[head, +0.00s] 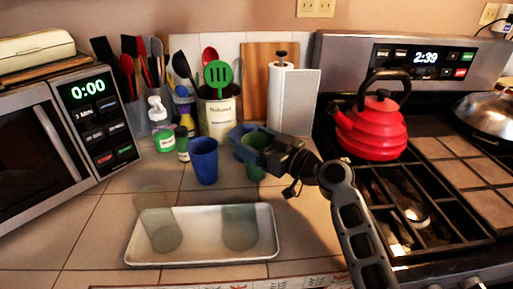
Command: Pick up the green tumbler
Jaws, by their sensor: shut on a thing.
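The green tumbler (256,170) stands at the back of the tiled counter, left of the stove. My gripper (248,146) reaches in from the right and is shut on its upper part. The gripper hides much of the tumbler's rim. The tumbler looks upright; I cannot tell whether its base touches the counter.
A blue tumbler (204,163) stands close on the left. A pale tray (200,250) in front shows two faint, see-through cup shapes. Utensil holders (218,115) and a paper towel roll (293,98) stand behind. A red kettle (376,130) sits on the stove at right.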

